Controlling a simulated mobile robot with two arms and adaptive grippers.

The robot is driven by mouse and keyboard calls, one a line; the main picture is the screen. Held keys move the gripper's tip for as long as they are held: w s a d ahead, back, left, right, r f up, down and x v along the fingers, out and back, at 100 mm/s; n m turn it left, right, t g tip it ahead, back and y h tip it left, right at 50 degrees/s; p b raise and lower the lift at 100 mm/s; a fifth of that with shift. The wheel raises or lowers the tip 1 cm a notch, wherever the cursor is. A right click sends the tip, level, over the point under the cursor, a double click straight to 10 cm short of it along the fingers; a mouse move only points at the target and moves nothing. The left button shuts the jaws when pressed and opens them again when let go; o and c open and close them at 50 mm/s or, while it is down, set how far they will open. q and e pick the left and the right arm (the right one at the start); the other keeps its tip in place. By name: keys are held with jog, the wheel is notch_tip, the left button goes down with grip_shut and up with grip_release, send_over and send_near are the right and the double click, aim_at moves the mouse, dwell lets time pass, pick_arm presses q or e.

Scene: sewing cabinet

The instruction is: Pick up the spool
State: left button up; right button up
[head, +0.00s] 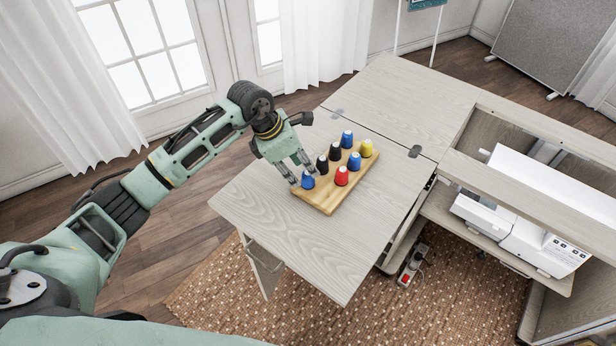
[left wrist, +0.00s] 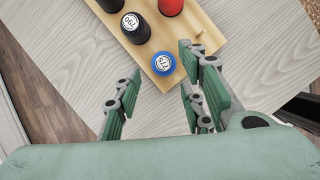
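Several spools stand upright on a light wooden board (head: 328,205) on the cabinet's leaf. They include a near blue spool (head: 308,182), a red one (head: 341,176), two black ones (head: 322,165) and a yellow one (head: 367,148). My left gripper (head: 299,174) is open and empty, with its fingers pointing down close to the near blue spool. In the left wrist view this blue spool (left wrist: 163,64) lies ahead of the gap between the fingers (left wrist: 158,88), nearer the right-hand fingers. I cannot tell whether any finger touches it. My right gripper is out of view.
The wooden leaf (head: 300,245) is bare in front of the board. Behind it is the cabinet top (head: 400,95). A white sewing machine (head: 520,225) sits in the cabinet at the right. A power strip (head: 412,265) lies below, by the rug (head: 450,300).

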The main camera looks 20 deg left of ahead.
aim_at(304, 173)
pick_arm(q)
jog(key=x, duration=0.4)
jog(key=shift+w+f+p, duration=0.1)
jog(key=shift+w+p, duration=0.05)
jog(key=shift+p, duration=0.25)
jog(key=shift+a, duration=0.1)
jog(key=shift+c, duration=0.3)
jog(key=c, duration=0.6)
jog(key=shift+c, duration=0.4)
jog(key=shift+a+r, duration=0.1)
jog(key=shift+r, duration=0.45)
jog(key=r, duration=0.1)
jog(key=r+b, duration=0.1)
jog(key=d+r, duration=0.1)
jog(key=shift+w+r+b, duration=0.25)
jog(key=shift+b, duration=0.1)
jog(key=w+d+r+b, duration=0.3)
jog(key=w+d+r, duration=0.2)
jog(key=d, duration=0.4)
jog(key=shift+w+r, duration=0.35)
jog(key=shift+r, duration=0.4)
